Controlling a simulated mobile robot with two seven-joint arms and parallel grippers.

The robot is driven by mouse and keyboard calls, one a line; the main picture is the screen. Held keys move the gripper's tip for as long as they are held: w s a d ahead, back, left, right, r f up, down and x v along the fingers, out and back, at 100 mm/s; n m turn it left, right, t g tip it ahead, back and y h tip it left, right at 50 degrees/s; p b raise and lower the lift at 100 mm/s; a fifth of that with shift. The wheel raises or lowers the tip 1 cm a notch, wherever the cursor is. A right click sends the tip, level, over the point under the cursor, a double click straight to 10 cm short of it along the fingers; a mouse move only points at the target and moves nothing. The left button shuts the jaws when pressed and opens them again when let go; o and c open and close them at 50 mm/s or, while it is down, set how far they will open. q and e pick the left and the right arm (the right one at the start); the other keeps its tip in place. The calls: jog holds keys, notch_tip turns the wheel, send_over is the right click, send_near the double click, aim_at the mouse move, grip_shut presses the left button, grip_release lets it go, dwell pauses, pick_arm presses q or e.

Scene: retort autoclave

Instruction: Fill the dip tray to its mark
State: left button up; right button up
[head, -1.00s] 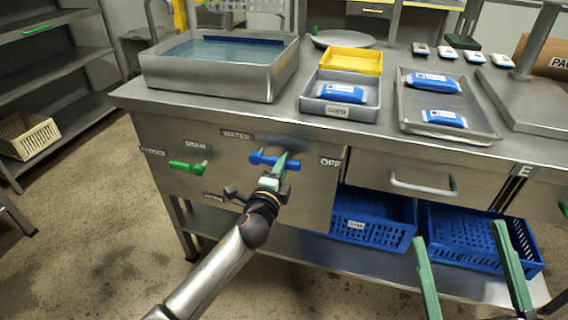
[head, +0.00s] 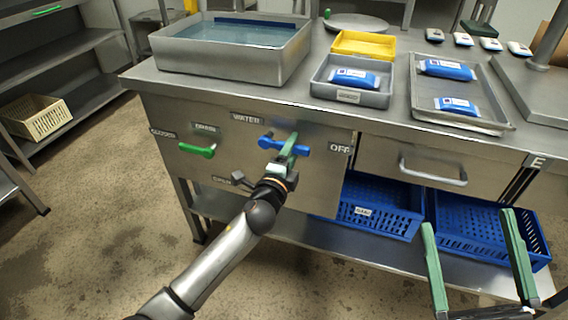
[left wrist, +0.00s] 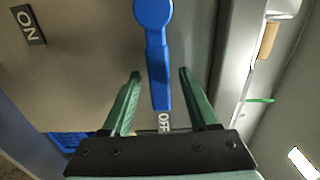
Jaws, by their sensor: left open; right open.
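The dip tray (head: 220,67) is a wide steel basin on the left of the bench, holding clear water. A dark blue strip runs along its inner back wall; I cannot tell exactly how the water stands against it. The blue water handle (head: 267,142) is on the front panel under the WATER label, lying roughly level towards OFF. My left gripper (head: 289,146) is open at it. In the left wrist view the handle (left wrist: 154,45) lies between the open green fingers, with a gap on both sides. My right gripper (head: 468,218) is open and empty before the lower shelf.
A green drain handle (head: 197,150) sits left of the blue one. A grey bin (head: 349,96) and a steel tray (head: 460,122) with blue-white packs stand right of the basin, with a yellow bin (head: 363,43) behind. Blue crates (head: 378,215) fill the lower shelf.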

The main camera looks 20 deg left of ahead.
pick_arm(q)
jog(key=s+p, duration=0.1)
jog(key=s, duration=1)
jog(key=shift+s+a, duration=0.25)
jog(key=shift+s, duration=0.1)
pick_arm(e)
jog(key=w+f+m+g+h, duration=0.2)
jog(key=w+f+m+h, duration=0.1)
jog(key=f, duration=0.6)
jog(key=shift+w+d+m+g+h, duration=0.35)
jog(key=shift+d+h, duration=0.1)
jog(key=shift+h, duration=0.25)
